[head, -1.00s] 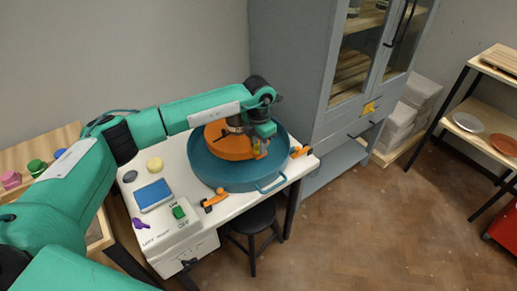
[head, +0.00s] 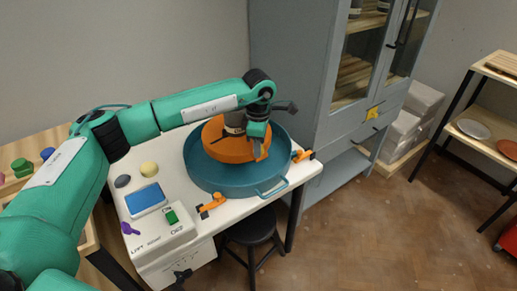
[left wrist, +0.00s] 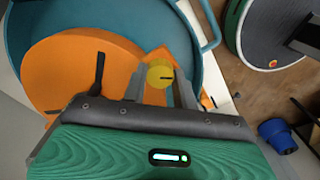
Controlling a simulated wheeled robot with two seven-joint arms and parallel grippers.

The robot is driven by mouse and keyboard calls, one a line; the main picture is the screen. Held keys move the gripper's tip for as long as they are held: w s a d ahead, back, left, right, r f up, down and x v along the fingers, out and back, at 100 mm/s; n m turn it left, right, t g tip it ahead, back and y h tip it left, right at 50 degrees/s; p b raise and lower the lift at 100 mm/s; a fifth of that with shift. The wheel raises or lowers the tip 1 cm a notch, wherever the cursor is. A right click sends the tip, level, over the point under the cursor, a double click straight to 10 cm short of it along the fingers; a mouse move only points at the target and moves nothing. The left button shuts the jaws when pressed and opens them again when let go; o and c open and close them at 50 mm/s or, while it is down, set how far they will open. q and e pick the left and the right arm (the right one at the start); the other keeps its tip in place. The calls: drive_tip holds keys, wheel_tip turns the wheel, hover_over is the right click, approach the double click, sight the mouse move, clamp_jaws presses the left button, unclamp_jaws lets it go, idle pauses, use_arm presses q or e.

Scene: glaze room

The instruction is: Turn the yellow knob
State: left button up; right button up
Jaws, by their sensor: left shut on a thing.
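The yellow knob (left wrist: 160,73) is a small round disc with a dark line on it, seen in the left wrist view beside the orange disc (left wrist: 85,70). My left gripper (left wrist: 159,90) is shut on it, with a grey finger on each side. In the head view my left gripper (head: 258,151) points down at the front right of the orange disc (head: 215,142), and I cannot make out the knob there. My right gripper is not in view.
The orange disc sits in a wide blue basin (head: 228,186) on a white table. Orange clamps (head: 211,206) stand at the basin's edge. A control box with a blue screen (head: 146,200) and green switch (head: 172,216) is at left. A grey cabinet (head: 300,80) stands behind right.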

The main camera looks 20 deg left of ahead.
use_arm(q)
drive_tip(key=shift+m+b, duration=0.35)
drive_tip(key=shift+m, duration=0.45)
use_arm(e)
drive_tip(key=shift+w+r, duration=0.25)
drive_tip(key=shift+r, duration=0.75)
use_arm(q)
drive_tip(key=o, duration=1)
wheel_tip(320, 180, up, 14)
drive_tip(key=shift+f, duration=0.1)
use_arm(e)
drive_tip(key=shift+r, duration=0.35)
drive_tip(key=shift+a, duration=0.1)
